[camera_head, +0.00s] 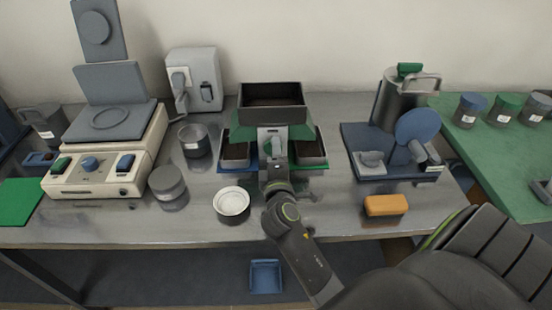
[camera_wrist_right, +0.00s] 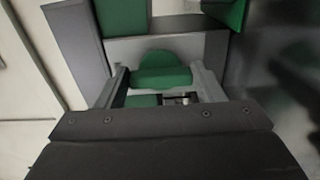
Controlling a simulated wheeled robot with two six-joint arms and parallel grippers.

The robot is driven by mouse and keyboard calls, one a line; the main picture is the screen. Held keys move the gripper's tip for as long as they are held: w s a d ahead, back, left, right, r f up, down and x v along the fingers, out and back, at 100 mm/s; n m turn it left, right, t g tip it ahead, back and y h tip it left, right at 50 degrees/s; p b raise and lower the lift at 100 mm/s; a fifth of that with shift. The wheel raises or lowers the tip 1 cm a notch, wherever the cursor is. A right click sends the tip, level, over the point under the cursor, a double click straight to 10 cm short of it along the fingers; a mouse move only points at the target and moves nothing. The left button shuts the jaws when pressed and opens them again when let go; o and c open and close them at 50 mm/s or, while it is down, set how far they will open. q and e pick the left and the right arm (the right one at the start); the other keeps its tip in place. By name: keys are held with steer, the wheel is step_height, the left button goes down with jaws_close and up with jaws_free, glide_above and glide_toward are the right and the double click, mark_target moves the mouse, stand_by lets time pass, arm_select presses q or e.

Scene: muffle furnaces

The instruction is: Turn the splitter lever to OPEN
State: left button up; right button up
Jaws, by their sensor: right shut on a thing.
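The splitter stands at the centre of the bench in the head view, with a dark hopper (camera_head: 272,95) over a green body (camera_head: 243,132). Its green lever (camera_wrist_right: 161,77) shows in the right wrist view between my two fingers, in front of a grey plate (camera_wrist_right: 205,48). My right gripper (camera_wrist_right: 166,82) is shut on the lever. In the head view my right gripper (camera_head: 272,158) reaches the splitter's front, and its wrist partly hides that front. OPEN markings cannot be read. My left gripper is not in view.
Dark pans (camera_head: 310,150) sit at both sides of the splitter. A white-rimmed bowl (camera_head: 231,202) and a grey lidded jar (camera_head: 167,183) stand front left. An orange block (camera_head: 386,205) lies front right. A balance (camera_head: 100,165) stands left; a blue-based device (camera_head: 373,172) stands right.

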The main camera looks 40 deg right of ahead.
stand_by(0.5)
steer(key=o, duration=1)
